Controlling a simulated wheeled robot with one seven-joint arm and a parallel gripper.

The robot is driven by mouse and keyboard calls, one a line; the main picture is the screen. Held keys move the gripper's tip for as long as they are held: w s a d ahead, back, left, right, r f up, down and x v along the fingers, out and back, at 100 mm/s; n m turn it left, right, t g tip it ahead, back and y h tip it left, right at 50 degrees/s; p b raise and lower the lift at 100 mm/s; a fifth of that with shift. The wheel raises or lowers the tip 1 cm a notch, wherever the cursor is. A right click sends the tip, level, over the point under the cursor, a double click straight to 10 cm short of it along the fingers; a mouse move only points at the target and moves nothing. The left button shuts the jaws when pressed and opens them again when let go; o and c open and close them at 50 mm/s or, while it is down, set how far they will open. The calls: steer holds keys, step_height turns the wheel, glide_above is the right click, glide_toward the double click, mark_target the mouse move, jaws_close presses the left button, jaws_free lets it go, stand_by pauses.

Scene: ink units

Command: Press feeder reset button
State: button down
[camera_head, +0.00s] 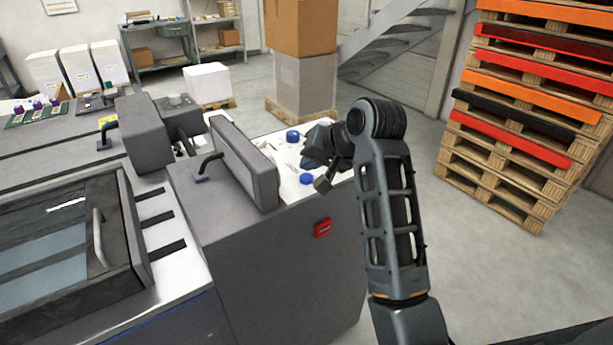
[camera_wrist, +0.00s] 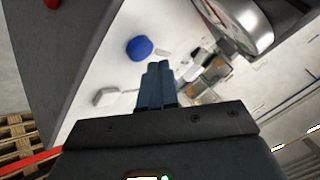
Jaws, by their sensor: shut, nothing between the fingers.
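A red box-like part (camera_head: 323,227), likely the button, sits on the grey side face of the machine (camera_head: 270,265), below the white top. Its lettering is too small to read. In the wrist view, a bit of red (camera_wrist: 52,3) shows at the top left edge. My gripper (camera_wrist: 158,68) is shut and empty, its blue-grey fingers together in front of the white top. In the head view, my dark wrist is over the right end of that top, above and beside the red part, not touching it. The fingers are hard to make out there.
Blue round caps (camera_head: 292,135) (camera_head: 306,179) and small loose items lie on the white top (camera_head: 283,158). A grey upright panel with a handle (camera_head: 243,162) stands left of them. Stacked pallets (camera_head: 530,110) stand at the right, with clear floor between.

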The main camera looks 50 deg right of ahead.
mark_target(310, 179)
steer(key=shift+f, duration=0.1)
stand_by(0.4)
steer(key=shift+f, duration=0.3)
steer(key=shift+f, duration=0.45)
stand_by(0.7)
steer(key=shift+r, duration=0.1)
steer(key=shift+r+p, duration=0.75)
steer(key=shift+p, duration=0.25)
step_height(310, 179, up, 5)
steer(key=p, duration=0.5)
steer(key=shift+r, duration=0.1)
steer(key=shift+f, duration=0.2)
stand_by(0.6)
